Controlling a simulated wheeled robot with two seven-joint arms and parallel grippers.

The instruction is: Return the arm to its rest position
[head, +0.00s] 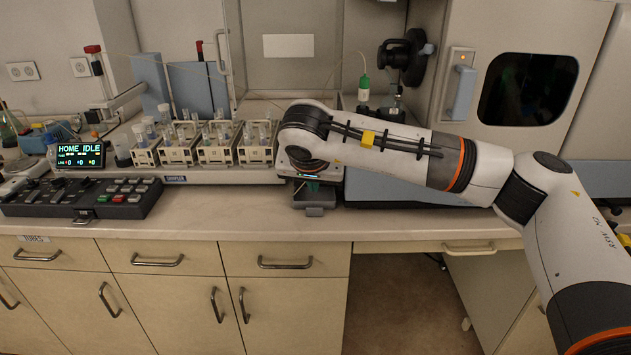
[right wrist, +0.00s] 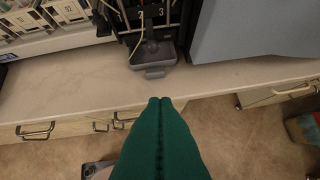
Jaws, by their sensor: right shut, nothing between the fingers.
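My right arm (head: 395,152) comes in from the right side of the head view and reaches across the front of the bench. Its white forearm lies roughly level, and the wrist end bends down beside the sampler racks. My right gripper (right wrist: 160,101) shows as two green fingers pressed together in the right wrist view, with nothing between them. In the wrist view the fingertips appear over the bench's front edge. In the head view the gripper is mostly hidden below the wrist, with a little green showing. My left arm is not in view.
Racks of vials (head: 217,150) stand on the sampler just left of my wrist. A small grey tray (right wrist: 153,58) lies beyond the fingertips. A control panel (head: 82,198) and a lit display (head: 80,155) are at left. A large instrument (head: 530,75) stands behind my arm.

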